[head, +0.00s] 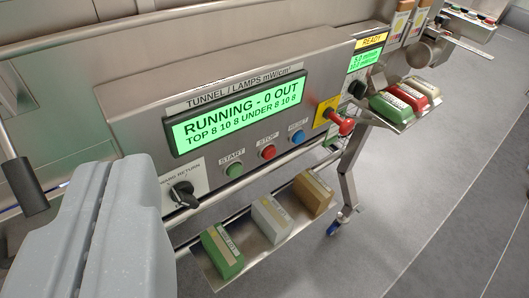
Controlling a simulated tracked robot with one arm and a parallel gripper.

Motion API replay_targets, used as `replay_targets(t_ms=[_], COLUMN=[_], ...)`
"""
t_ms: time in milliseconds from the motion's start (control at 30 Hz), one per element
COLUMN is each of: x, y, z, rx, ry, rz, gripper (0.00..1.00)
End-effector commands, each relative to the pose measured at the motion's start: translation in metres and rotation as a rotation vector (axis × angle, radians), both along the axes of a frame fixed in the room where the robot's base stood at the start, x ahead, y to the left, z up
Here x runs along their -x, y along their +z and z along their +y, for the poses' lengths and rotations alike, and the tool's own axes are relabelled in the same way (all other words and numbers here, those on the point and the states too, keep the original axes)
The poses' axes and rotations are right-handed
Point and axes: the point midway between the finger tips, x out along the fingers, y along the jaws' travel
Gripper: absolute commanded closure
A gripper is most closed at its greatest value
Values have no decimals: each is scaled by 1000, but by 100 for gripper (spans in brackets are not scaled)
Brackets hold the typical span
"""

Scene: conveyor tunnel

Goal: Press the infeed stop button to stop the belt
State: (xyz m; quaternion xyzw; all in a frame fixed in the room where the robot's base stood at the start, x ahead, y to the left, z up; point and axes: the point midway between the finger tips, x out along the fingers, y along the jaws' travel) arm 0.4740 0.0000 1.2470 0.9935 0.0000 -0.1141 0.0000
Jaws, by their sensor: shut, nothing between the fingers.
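My gripper (105,190) is the large grey shape at the lower left. Its fingers are shut, with nothing visible between them. No button is marked infeed legibly. On the steel tunnel panel (340,62) are a green button (235,170) labelled START, a red button (268,152) and a blue button (298,137). My gripper is left of these and apart from them. A red mushroom-shaped knob (341,124) sticks out from a yellow plate at the panel's right. A small box (472,14) with several coloured buttons sits at the far upper right; its labels are unreadable.
A green display (240,112) reads "RUNNING - 0 OUT". A black rotary switch (184,193) sits below it. Cartons lie on a low shelf (262,262). Green, red and pale packs rest on a tray (404,121) jutting out at right. Grey floor (425,205) is clear at lower right.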

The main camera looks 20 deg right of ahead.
Motion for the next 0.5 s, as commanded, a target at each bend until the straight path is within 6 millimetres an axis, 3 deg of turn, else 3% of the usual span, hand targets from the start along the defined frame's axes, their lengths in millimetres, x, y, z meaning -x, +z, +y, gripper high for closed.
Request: replay_targets(t_ms=[133, 233, 367, 500], x=[-4, -21, -66, -121], y=[-1, -8, -31, -79], z=[-1, -7, -18, -54], rx=[-11, -63, -227, -486], ry=[-2, -10, -48, -135], rz=[4, 19, 58, 108], gripper=[100, 100, 100, 100])
